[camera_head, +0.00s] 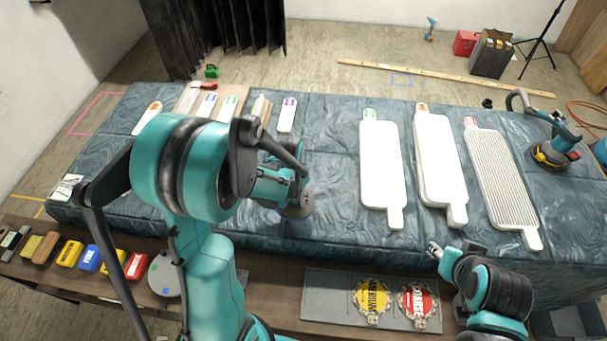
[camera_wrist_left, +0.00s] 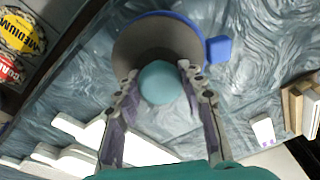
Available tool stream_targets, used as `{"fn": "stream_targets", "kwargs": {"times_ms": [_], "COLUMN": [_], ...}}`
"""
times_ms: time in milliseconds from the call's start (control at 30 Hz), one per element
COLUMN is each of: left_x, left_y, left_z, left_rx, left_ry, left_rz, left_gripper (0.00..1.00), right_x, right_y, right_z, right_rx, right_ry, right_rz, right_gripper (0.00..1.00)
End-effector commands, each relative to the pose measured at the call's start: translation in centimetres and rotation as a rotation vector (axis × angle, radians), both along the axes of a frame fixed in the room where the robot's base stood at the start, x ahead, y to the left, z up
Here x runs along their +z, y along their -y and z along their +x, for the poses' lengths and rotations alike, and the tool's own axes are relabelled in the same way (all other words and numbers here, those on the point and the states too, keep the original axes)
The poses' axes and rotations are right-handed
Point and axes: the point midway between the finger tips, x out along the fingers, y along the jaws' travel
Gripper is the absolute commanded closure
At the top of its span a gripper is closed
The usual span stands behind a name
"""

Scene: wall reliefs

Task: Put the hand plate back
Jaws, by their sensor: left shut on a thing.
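The hand plate is a grey-brown round disc (camera_wrist_left: 150,45) with a teal knob (camera_wrist_left: 160,82) and a blue edge. My left gripper (camera_wrist_left: 158,85) is shut around the knob, with one finger on each side. In the head view, my left gripper (camera_head: 285,190) is over the blue-grey covered table, and the plate (camera_head: 299,207) shows partly below it. I cannot tell whether the plate touches the cover. My right gripper (camera_head: 436,250) is empty at the table's front edge; its finger gap is too small to judge.
A grey mat (camera_head: 322,298) with yellow MEDIUM and red COARSE discs lies on the front wooden shelf. A grey round piece (camera_head: 164,276) and several coloured blocks are left on it. White panels (camera_head: 384,165) lie right on the table; smaller labelled pieces (camera_head: 287,115) lie behind.

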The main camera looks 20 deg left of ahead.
Motion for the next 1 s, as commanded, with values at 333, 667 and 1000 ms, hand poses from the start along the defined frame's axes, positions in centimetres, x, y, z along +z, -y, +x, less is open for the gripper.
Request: {"fn": "stream_targets", "kwargs": {"times_ms": [333,667,1000], "left_x": [-1.9,-5.7,-7.1], "left_y": [-0.2,-0.2,-0.2], "left_z": [-0.2,-0.2,-0.2], "left_rx": [-0.011,-0.011,-0.010], "left_ry": [-0.001,-0.001,-0.001], "left_rz": [0.002,0.002,0.002], "left_gripper": [0.97,0.97,0.97], "right_x": [-1.2,-3.9,-4.8], "right_y": [0.0,0.0,0.0], "right_z": [-0.1,-0.1,-0.1], "right_rx": [0.000,0.000,0.000], "right_ry": [-0.001,0.000,0.000], "right_rz": [0.000,0.000,0.000], "right_gripper": [0.60,0.60,0.60]}}
